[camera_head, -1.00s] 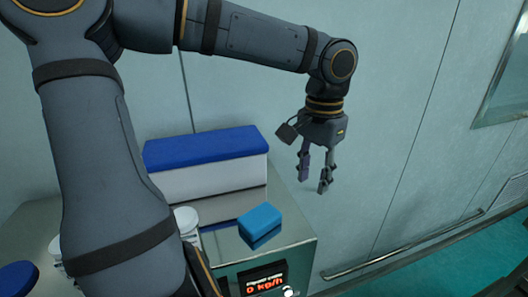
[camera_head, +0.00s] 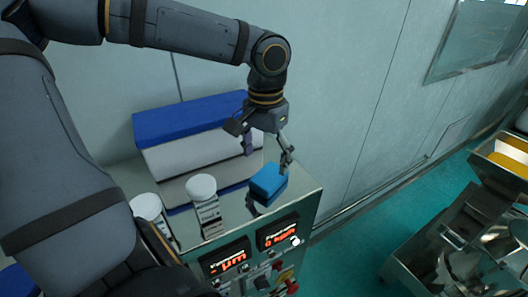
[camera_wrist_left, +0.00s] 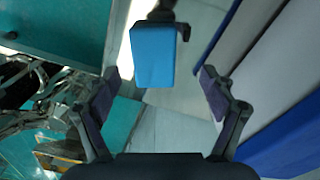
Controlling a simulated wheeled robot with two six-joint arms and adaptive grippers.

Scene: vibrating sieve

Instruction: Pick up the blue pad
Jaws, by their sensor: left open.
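The blue pad (camera_head: 268,181) is a small light-blue block on the metal top of the control cabinet (camera_head: 232,219), near its right edge. My left gripper (camera_head: 268,155) is open, pointing down, just above and behind the pad in the head view. In the left wrist view the pad (camera_wrist_left: 153,55) lies ahead of the open fingers (camera_wrist_left: 157,92), between their lines and nearer the left one. Nothing is between the fingertips. My right gripper does not show.
A white box with a dark blue lid (camera_head: 195,120) stands behind, close to the gripper. White labelled bottles (camera_head: 203,198) stand left of the pad. Displays and knobs (camera_head: 278,231) are on the cabinet front. A metal machine (camera_head: 455,235) stands at the right.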

